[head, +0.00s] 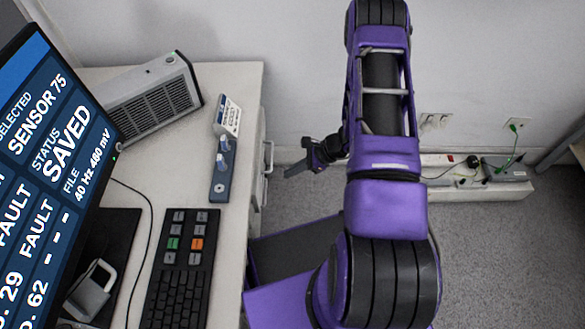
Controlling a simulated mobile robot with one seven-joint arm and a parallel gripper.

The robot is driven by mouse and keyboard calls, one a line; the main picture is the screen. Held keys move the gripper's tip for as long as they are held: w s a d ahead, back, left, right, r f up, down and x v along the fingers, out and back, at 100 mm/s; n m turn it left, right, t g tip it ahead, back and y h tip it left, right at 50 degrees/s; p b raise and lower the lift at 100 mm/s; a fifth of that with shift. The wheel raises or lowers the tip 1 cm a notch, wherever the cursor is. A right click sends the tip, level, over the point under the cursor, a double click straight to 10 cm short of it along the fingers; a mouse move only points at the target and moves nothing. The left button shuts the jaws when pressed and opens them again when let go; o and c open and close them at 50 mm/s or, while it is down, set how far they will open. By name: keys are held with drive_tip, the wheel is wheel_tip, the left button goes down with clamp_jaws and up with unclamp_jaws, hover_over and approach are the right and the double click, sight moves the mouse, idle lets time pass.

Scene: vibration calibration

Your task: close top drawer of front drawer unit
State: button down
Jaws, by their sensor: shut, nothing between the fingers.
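A pale drawer unit (258,185) shows as a narrow strip under the right edge of the desk, seen steeply from above. A light metal handle (268,157) sticks out from its right side. I cannot tell which drawer it belongs to or how far any drawer stands out. My gripper (290,172) is shut and empty.
A power strip with cables and a green-wired box (503,168) lies by the wall. Grey floor (500,240) is clear at right.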

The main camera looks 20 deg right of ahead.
sight(258, 183)
drive_tip(key=a+f, duration=0.1)
drive_tip(key=a, duration=0.1)
drive_tip(key=w+a+f, duration=0.1)
drive_tip(key=a, duration=0.1)
drive_tip(key=w+a+f, duration=0.1)
drive_tip(key=a+f, duration=0.1)
drive_tip(key=a, duration=0.1)
drive_tip(key=shift+w, duration=0.1)
drive_tip(key=shift+w+a, duration=0.15)
drive_tip(key=shift+a, duration=0.2)
drive_tip(key=a+b, duration=0.1)
drive_tip(key=a, duration=0.1)
drive_tip(key=w+a+b, duration=0.1)
drive_tip(key=a, duration=0.1)
drive_tip(key=shift+w+f, duration=0.15)
drive_tip(key=shift+w, duration=0.05)
drive_tip(key=shift+a+r, duration=0.25)
drive_tip(key=shift+a, duration=0.3)
drive_tip(key=shift+b, duration=0.3)
